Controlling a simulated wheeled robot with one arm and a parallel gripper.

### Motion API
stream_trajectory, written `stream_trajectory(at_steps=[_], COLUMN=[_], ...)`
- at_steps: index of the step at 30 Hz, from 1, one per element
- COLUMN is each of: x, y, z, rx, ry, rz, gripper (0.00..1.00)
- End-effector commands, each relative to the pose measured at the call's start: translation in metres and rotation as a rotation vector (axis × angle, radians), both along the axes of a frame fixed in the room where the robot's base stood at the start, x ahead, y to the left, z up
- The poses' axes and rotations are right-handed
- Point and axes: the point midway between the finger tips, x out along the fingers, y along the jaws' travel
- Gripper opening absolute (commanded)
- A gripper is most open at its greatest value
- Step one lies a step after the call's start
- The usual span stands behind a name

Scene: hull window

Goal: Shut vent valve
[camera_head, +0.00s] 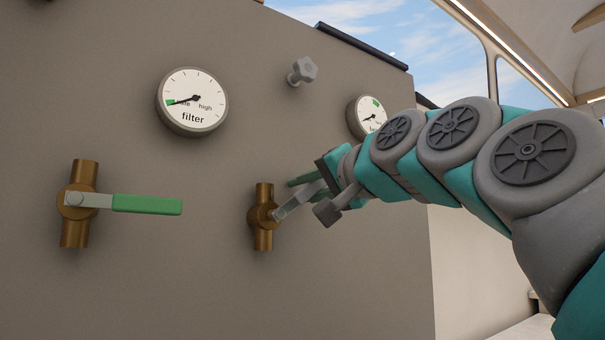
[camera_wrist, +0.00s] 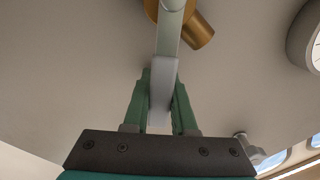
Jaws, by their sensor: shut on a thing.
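Two brass valves are on the grey wall. The right valve (camera_head: 263,217) has an upright pipe, and its grey lever (camera_head: 296,201) slants up and right. My gripper (camera_head: 305,188) is shut on this lever. In the wrist view, the lever (camera_wrist: 168,45) runs down from the brass body (camera_wrist: 200,31) between the green fingers of my gripper (camera_wrist: 162,88). The left valve (camera_head: 77,203) has a green-gripped lever (camera_head: 147,204) pointing level to the right. I cannot read a "vent" label on either valve.
The "filter" gauge (camera_head: 192,102) is above the left valve, its needle at the green mark. A second gauge (camera_head: 368,116) is partly hidden by my arm; its needle is away from its green mark. A grey knob (camera_head: 302,71) sticks out of the wall above.

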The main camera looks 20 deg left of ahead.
Motion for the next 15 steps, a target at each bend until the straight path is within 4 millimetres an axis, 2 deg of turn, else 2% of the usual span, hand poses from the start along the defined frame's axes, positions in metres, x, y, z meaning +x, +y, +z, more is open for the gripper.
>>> stream_trajectory(at_steps=[15], x=[0.01], y=[-0.008], z=[-0.031], rx=[0.282], ry=[0.356], rz=[0.001], gripper=[0.0])
